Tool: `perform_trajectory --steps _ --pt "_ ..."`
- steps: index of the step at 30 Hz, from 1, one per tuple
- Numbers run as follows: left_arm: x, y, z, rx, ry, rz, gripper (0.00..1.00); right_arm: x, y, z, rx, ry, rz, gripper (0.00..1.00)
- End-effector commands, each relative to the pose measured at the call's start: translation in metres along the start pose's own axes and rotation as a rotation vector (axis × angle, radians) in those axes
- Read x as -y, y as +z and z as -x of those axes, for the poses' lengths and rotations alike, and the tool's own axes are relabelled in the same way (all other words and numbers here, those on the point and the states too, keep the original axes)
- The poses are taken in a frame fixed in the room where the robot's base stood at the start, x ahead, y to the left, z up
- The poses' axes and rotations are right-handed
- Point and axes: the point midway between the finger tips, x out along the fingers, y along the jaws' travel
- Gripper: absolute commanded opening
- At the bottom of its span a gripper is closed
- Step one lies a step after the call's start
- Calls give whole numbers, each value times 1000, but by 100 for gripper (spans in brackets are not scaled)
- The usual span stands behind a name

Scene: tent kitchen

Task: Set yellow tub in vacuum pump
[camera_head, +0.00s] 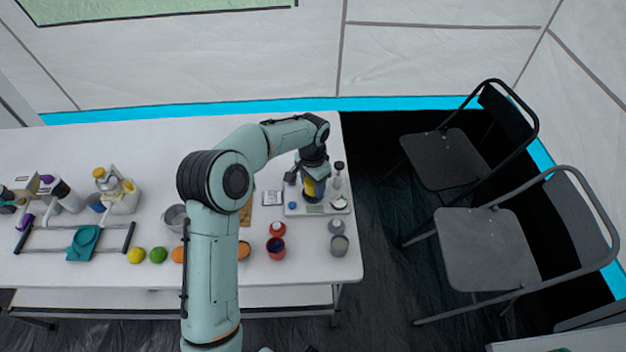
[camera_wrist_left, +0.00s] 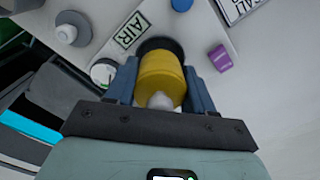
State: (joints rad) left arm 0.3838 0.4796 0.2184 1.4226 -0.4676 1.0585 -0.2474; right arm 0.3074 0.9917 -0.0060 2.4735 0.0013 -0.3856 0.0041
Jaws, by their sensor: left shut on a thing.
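My left gripper (camera_head: 313,178) is shut on the yellow tub (camera_head: 309,188), near the right end of the table. In the left wrist view, the tub (camera_wrist_left: 162,75) sits between the two blue-grey fingers of the gripper (camera_wrist_left: 160,88). Its far end overlaps a dark round opening (camera_wrist_left: 160,44) on the white unit labelled AIR (camera_wrist_left: 108,49), which looks like the vacuum pump. I cannot tell whether the tub is in the opening or just above it. In the head view the arm and gripper hide part of this unit (camera_head: 292,210). My right gripper is not in view.
On the unit are a white round dial (camera_wrist_left: 103,71), a purple block (camera_wrist_left: 220,57) and a blue knob (camera_wrist_left: 181,4).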

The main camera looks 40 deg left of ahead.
Motion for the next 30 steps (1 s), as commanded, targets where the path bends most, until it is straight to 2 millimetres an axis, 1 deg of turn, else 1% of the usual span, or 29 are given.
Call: perform_trajectory --steps 1,6,30 --pt "0 1 -8 1 0 0 36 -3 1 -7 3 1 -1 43" --pt "0 0 -18 0 0 1 36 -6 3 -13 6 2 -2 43" --pt "0 0 -18 -2 -1 -1 36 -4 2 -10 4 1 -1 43"
